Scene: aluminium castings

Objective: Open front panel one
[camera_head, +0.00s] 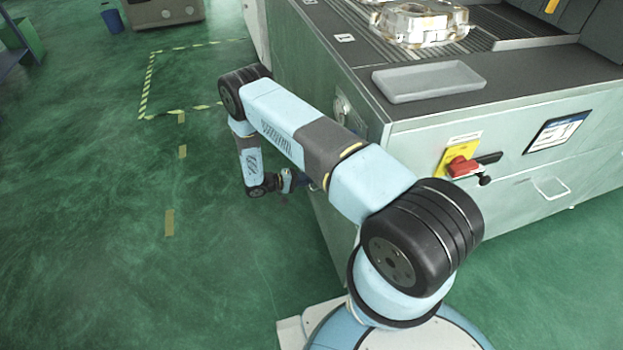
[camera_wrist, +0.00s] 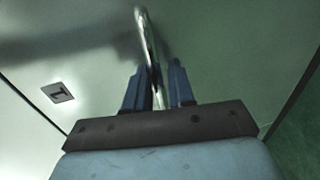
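Front panel one is the pale grey-green panel (camera_wrist: 225,60) filling most of the wrist view, marked by a small dark label (camera_wrist: 58,92) with a 1 turned sideways. A slim metal bar handle (camera_wrist: 143,22) stands out from it. My gripper (camera_wrist: 159,82) has its two dark blue fingers on either side of this handle, with the bar running down between them. The gap is narrow, and I cannot tell whether both fingers touch the bar. In the head view my gripper (camera_head: 292,181) is small and low beside the machine's left side; the handle there is hidden.
The grey machine (camera_head: 285,75) carries a grey tray (camera_head: 428,82) and a metal casting (camera_head: 420,22) on top. A red rotary switch (camera_head: 461,166) on a yellow plate is on its near side. Green floor (camera_head: 90,200) to the left is free.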

